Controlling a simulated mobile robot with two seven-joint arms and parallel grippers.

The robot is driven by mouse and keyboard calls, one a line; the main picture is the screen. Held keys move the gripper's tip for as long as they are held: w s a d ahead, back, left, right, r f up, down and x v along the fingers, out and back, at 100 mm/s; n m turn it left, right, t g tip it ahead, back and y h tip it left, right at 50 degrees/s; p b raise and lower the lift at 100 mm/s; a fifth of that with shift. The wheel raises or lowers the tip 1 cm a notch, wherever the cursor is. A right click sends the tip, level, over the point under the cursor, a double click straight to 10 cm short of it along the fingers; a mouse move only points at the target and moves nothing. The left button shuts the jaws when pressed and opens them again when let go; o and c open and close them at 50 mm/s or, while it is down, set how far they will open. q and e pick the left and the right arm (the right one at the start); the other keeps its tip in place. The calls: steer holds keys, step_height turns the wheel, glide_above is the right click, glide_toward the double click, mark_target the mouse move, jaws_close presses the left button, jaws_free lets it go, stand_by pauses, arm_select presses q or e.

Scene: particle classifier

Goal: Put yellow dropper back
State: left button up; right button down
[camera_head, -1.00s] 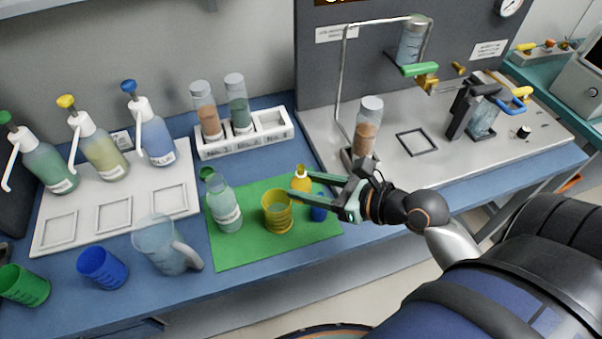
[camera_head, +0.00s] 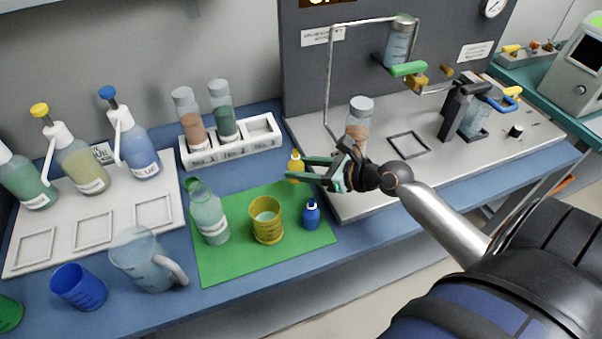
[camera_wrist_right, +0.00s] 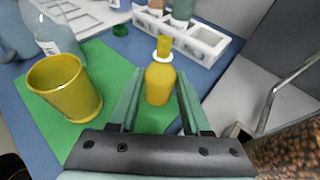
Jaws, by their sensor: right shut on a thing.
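The yellow dropper (camera_head: 295,167) is a small yellow bottle with a white collar and yellow top. My right gripper (camera_head: 296,169) is shut on its body, near the back right corner of the green mat (camera_head: 225,266). In the right wrist view the yellow dropper (camera_wrist_right: 160,82) stands upright between the two green fingers (camera_wrist_right: 158,90). I cannot tell how far its base is above the surface. A blue dropper (camera_head: 311,215) stands on the mat's right side, below the gripper in the picture. My left gripper is not in view.
A yellow beaker (camera_head: 267,229) and a clear green-tinted bottle (camera_head: 210,220) stand on the mat. A white rack (camera_head: 240,148) with two sample tubes is behind. A metal base plate (camera_head: 370,198) with a stand lies to the right.

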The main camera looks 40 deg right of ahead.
steer(key=shift+w+d+f+b, duration=0.4)
steer(key=shift+w+f, duration=0.25)
steer(key=shift+f, duration=0.25)
steer(key=shift+d+f+b, duration=0.15)
steer(key=shift+f+b, duration=0.5)
steer(key=shift+f, duration=0.95)
steer(key=shift+f, duration=0.1)
steer(key=shift+c, duration=1.8)
jaws_free()
steer(key=shift+s, duration=0.1)
steer(key=v, duration=1.2)
steer(key=shift+p, duration=0.35)
